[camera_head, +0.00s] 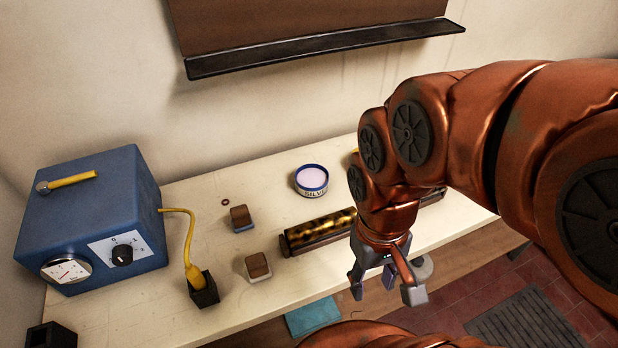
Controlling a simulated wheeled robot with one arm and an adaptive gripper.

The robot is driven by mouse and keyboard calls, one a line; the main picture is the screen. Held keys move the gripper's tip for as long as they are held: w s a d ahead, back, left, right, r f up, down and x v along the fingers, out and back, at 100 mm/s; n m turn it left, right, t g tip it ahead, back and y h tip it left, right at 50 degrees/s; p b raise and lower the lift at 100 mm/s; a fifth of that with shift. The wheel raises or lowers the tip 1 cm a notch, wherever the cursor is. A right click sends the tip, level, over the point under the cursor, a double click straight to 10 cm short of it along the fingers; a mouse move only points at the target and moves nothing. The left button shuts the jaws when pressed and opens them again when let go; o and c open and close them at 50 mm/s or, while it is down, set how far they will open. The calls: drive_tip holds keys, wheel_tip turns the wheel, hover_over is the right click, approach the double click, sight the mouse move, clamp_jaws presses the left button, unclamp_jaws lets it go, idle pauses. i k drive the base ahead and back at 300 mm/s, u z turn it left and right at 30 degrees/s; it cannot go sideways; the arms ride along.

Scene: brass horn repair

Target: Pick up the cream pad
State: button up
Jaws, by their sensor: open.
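A small block with a brown wooden top and a pale cream base (258,267), which looks like the cream pad, sits on the white bench near its front edge. A similar block with a blue base (240,218) sits just behind it. My gripper (387,287) is open and empty, pointing down, to the right of the cream pad. It appears out past the bench's front edge, and its height above the bench is hard to tell. The cream pad is fully in view.
A long dark holder with a mottled brass piece (321,230) lies between the pads and my arm. A black stand (204,291) with a yellow-handled tool is left of the cream pad. A blue dial box (92,220), a round tin (312,181) and a blue cloth (313,316) are around.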

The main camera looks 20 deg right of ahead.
sight(258, 268)
drive_tip(key=u, duration=0.2)
drive_tip(key=k, duration=0.2)
drive_tip(key=u, duration=0.95)
drive_tip(key=k, duration=1.1)
drive_tip(key=u, duration=0.65)
drive_tip(key=i, duration=0.5)
drive_tip(key=u, duration=0.2)
